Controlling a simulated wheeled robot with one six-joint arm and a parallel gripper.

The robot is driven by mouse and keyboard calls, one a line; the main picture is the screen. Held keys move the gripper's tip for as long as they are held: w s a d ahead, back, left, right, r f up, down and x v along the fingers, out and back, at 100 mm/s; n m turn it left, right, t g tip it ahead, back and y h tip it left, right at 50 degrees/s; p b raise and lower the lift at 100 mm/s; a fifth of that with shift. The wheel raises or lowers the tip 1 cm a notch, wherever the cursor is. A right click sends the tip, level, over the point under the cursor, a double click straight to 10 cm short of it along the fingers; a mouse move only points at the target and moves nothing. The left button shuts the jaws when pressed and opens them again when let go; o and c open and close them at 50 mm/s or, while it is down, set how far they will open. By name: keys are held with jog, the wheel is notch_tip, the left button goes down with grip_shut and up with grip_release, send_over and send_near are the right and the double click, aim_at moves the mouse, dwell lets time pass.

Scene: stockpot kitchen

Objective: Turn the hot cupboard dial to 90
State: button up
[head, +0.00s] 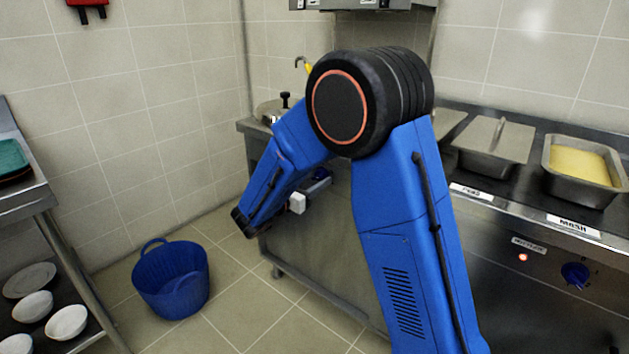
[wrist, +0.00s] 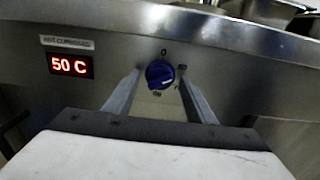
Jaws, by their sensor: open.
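The hot cupboard dial (wrist: 160,74) is a round blue knob on the steel front panel, with a 0 mark above it. A red display (wrist: 72,65) to its left reads 50 C, under a hot cupboard label (wrist: 67,43). My gripper (wrist: 159,80) is open, with one finger to the left of the dial and one to its right. The dial shows between the fingertips; I cannot tell whether either finger touches it. In the head view my blue arm reaches down to the left and hides most of the gripper and panel.
Another blue dial (head: 575,275) with a red light (head: 522,257) is on the counter front at right. Food pans, one holding mash (head: 578,165), sit above it. A blue bucket (head: 171,280) stands on the floor; a shelf with bowls (head: 66,322) is at left.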

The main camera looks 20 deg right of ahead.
jog(key=c, duration=1)
jog(key=shift+c, duration=0.2)
jog(key=shift+m, duration=0.4)
jog(key=m, duration=1.6)
jog(key=shift+m, duration=0.3)
jog(key=m, duration=0.6)
jog(key=shift+r, duration=0.1)
jog(key=shift+m, duration=0.4)
